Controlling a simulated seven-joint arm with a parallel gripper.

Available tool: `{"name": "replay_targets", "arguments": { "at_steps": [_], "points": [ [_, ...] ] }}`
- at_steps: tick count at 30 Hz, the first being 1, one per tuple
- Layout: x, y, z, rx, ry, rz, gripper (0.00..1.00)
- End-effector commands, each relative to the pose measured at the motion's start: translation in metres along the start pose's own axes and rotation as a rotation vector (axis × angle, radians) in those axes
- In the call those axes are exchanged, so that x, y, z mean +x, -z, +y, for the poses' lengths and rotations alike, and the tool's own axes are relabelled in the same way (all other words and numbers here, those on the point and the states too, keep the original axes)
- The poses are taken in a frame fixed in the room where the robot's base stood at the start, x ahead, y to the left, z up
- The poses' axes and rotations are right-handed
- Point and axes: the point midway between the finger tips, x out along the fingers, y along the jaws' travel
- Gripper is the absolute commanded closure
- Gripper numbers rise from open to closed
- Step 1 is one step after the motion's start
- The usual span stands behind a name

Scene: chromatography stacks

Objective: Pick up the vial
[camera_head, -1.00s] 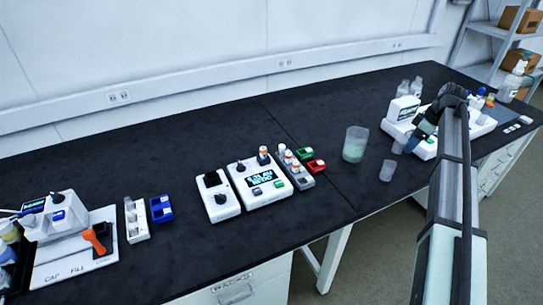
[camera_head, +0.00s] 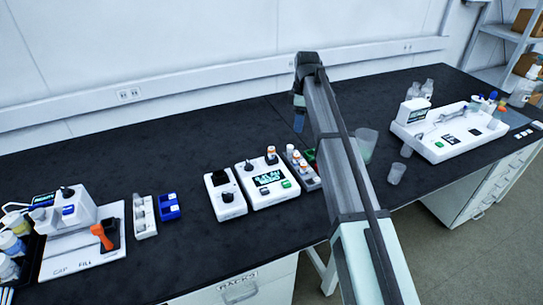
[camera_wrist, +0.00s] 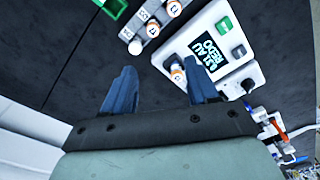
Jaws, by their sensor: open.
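Several small white vials with orange bands are in view. One vial (camera_head: 271,154) stands in the white device with a lit screen (camera_head: 292,194); it also shows in the wrist view (camera_wrist: 178,74). Several more vials stand in a grey rack (camera_head: 314,184) beside that device, and one of them (camera_wrist: 152,28) shows in the wrist view. I cannot tell which vial is meant. My gripper (camera_head: 299,122) is above the bench, behind the rack. In the wrist view my gripper (camera_wrist: 160,65) is open and empty, its fingers pointing towards the rack and device.
A white unit (camera_head: 226,196) stands left of the screen device. A translucent beaker (camera_head: 368,143) and a smaller cup (camera_head: 396,174) stand right of my arm. A blue rack (camera_head: 169,208) is further left. My arm partly hides the green rack (camera_wrist: 113,5). Bare bench lies behind the device.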

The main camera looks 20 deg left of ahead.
Motion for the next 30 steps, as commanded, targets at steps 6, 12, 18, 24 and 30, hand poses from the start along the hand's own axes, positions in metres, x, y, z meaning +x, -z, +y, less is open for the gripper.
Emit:
{"name": "replay_targets", "arguments": {
  "at_steps": [6, 12, 18, 24, 30],
  "points": [
    [-0.004, 0.070, -0.019, -0.083, -0.006, -0.037, 0.41],
    [-0.004, 0.091, -0.027, -0.109, -0.010, -0.051, 0.41],
    [0.010, 0.091, -0.028, -0.111, -0.009, -0.052, 0.41],
    [0.042, 0.089, -0.027, -0.110, -0.008, -0.052, 0.41],
    [0.073, 0.088, -0.026, -0.110, -0.009, -0.051, 0.41]
  ]
}}
